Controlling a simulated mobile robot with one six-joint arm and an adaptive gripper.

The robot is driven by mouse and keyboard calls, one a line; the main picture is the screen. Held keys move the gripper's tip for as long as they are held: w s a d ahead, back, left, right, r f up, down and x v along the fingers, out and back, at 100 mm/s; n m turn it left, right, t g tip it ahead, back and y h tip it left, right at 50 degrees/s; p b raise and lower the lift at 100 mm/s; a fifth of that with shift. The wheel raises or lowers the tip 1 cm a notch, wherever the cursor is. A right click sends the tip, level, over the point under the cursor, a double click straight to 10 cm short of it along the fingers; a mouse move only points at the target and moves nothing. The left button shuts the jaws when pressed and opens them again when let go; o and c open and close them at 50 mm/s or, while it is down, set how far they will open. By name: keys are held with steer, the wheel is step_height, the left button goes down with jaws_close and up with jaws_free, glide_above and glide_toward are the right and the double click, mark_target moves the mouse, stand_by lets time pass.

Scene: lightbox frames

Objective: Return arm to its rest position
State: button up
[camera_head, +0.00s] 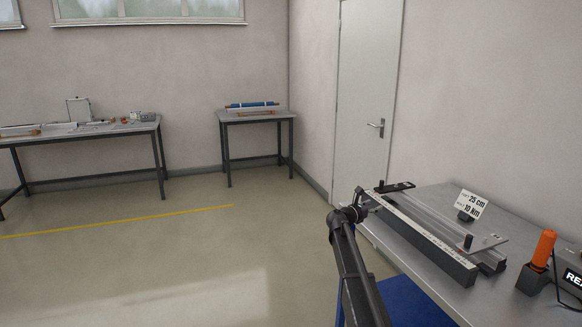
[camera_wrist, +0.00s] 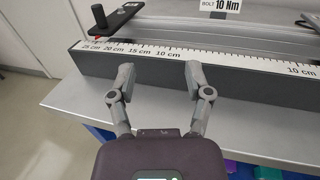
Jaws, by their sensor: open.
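My gripper (camera_wrist: 159,76) is open in the wrist view, its two fingers apart with nothing between them. In the head view my gripper (camera_head: 368,203) is small and close to the left end of a ruled fixture on the metal workbench (camera_head: 502,293). The fixture (camera_wrist: 160,60) has a dark front bar with a white scale marked in cm, and the fingertips overlap its front face in the wrist view. I cannot tell whether they touch it. My arm reaches up from the bottom of the head view.
A sign (camera_head: 474,205) reading 25 cm and 10 Nm stands behind the fixture. An orange-handled tool (camera_head: 543,250) stands in a dark holder at right. Blue containers (camera_head: 412,303) sit below the bench edge. Two tables stand at the far wall; the floor between is clear.

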steer(key=s+a+f+m+g+y, duration=0.1)
steer(key=s+f+m+g+y, duration=0.1)
steer(key=s+f+m, duration=0.45)
steer(key=s+f+m+g+y, duration=0.2)
steer(key=s+m, duration=0.1)
steer(key=s, duration=0.7)
steer(key=s+a+f+m+g+y, duration=0.1)
steer(key=s+f+m+g+y, duration=0.1)
steer(key=s+f+m, duration=0.45)
steer(key=s+a+f+m+g+y, duration=0.2)
steer(key=s+a+m+y, duration=0.3)
steer(key=s, duration=0.7)
steer(key=s+a+f+m+g+y, duration=0.2)
steer(key=s+a+m+y, duration=0.35)
steer(key=s, duration=0.75)
step_height(320, 180, up, 14)
steer(key=n+h+p, duration=0.1)
steer(key=p, duration=1.2)
steer(key=shift+w+a+n+p, duration=0.35)
steer(key=shift+a, duration=0.1)
